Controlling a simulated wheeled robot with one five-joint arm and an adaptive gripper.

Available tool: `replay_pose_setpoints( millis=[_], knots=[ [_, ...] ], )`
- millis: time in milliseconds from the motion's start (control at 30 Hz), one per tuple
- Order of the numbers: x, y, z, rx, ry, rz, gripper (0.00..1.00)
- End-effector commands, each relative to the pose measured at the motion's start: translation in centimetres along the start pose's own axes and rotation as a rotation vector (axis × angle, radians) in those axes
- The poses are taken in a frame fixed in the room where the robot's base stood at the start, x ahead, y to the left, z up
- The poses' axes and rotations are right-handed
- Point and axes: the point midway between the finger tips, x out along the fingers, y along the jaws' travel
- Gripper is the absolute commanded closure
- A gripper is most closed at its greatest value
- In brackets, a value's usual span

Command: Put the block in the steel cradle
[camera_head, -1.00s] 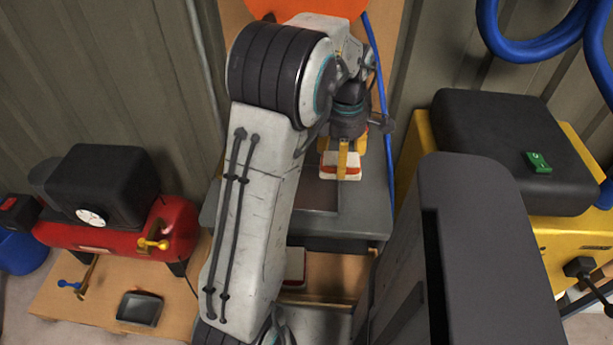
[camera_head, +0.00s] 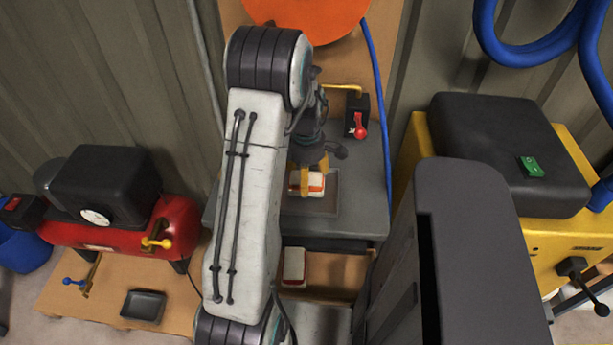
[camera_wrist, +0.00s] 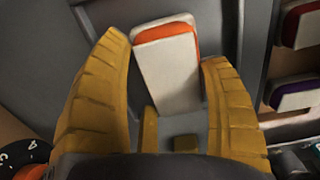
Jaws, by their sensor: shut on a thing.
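The block (camera_head: 316,184), white with an orange-red band, is in my gripper (camera_head: 306,186). In the wrist view, the block (camera_wrist: 167,68) stands between my two yellow fingers (camera_wrist: 165,85), its orange band at the far end. The steel cradle appears to be the shallow grey square tray (camera_head: 328,208) on the bench top. My gripper and the block are over this tray in the head view. I cannot tell whether the block touches its floor. My arm hides the tray's left part.
A black box with a red lever (camera_head: 357,120) stands behind on the grey bench (camera_head: 366,220). Another white and red block (camera_head: 294,266) lies on the lower shelf. Red-striped (camera_wrist: 300,22) and purple-striped (camera_wrist: 294,93) blocks show at the wrist view's right. A blue hose (camera_head: 380,100) runs along the right.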

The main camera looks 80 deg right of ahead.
Motion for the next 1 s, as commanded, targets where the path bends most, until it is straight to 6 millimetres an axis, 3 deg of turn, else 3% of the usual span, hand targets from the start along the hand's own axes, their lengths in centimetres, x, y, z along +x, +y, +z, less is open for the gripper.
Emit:
replay_pose_setpoints(
  millis=[533, 567, 833, 1000],
  knots=[
    [1.09, -0.01, 0.02, 0.0, 0.0, 0.001, 0.61],
    [1.01, -0.01, 0.02, 0.0, 0.0, 0.001, 0.25],
    [0.95, -0.01, 0.02, 0.0, 0.0, 0.0, 0.02],
    [0.95, -0.01, 0.02, 0.0, 0.0, 0.001, 0.02]
  ],
)
